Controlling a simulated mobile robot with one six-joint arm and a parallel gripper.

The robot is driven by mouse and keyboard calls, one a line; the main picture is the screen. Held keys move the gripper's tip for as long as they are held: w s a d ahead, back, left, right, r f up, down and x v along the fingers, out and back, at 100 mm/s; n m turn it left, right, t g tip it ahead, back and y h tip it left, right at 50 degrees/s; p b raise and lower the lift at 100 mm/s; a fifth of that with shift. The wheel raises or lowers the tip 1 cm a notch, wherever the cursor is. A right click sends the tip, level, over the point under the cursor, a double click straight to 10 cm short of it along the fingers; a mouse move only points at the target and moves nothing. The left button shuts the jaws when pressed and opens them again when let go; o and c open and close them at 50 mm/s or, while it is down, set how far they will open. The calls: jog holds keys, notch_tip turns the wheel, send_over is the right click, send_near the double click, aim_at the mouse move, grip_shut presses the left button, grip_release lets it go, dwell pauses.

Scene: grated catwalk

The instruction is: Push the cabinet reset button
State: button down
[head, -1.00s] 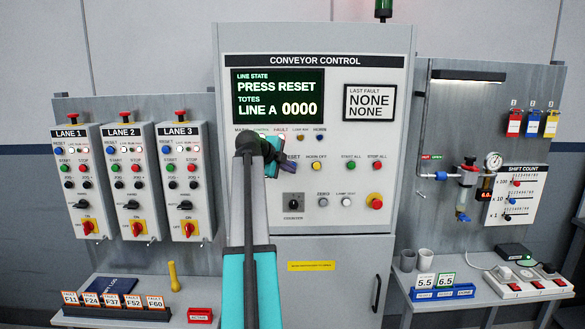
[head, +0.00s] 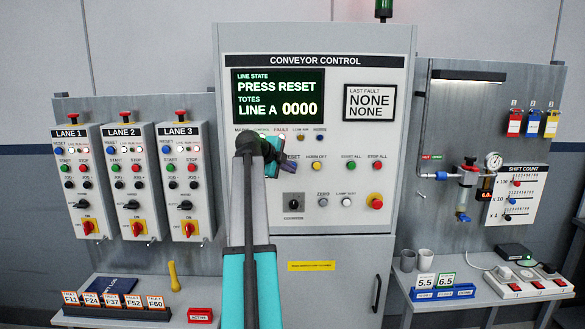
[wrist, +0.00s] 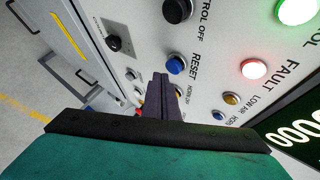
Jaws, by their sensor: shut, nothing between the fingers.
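My gripper (head: 289,166) is shut and empty in front of the cabinet's button rows. In the wrist view its dark fingertips (wrist: 160,78) are just beside and below the blue button in the picture. I cannot tell how far they are from the panel. The cabinet screen (head: 278,97) reads PRESS RESET.
A horn-off button (head: 317,166) and a black rotary knob (head: 293,200) are close to my gripper. In the wrist view a black control-off button (wrist: 177,10) and a lit red fault lamp (wrist: 254,69) are near. Lane boxes (head: 128,180) stand left, an air regulator (head: 467,172) right.

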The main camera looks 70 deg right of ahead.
jog(key=shift+w+d+b, duration=0.2)
jog(key=shift+d+b, duration=0.3)
jog(key=shift+d, duration=0.1)
jog(key=shift+w+d+b, duration=0.2)
jog(key=shift+d+b, duration=0.25)
jog(key=shift+d, duration=0.1)
dwell(2.0)
jog(key=shift+a, duration=0.1)
dwell(0.3)
jog(key=shift+s+a, duration=0.25)
jog(key=shift+a, duration=0.3)
jog(key=shift+s+a, duration=0.2)
jog(key=shift+a, duration=0.3)
jog(key=shift+a, duration=0.1)
jog(key=a, duration=0.1)
jog(key=s+a, duration=0.1)
jog(key=a, duration=0.1)
jog(key=a+b, duration=0.1)
jog(key=shift+s+a, duration=0.25)
jog(key=shift+s, duration=0.15)
jog(key=shift+w, duration=0.1)
dwell(0.7)
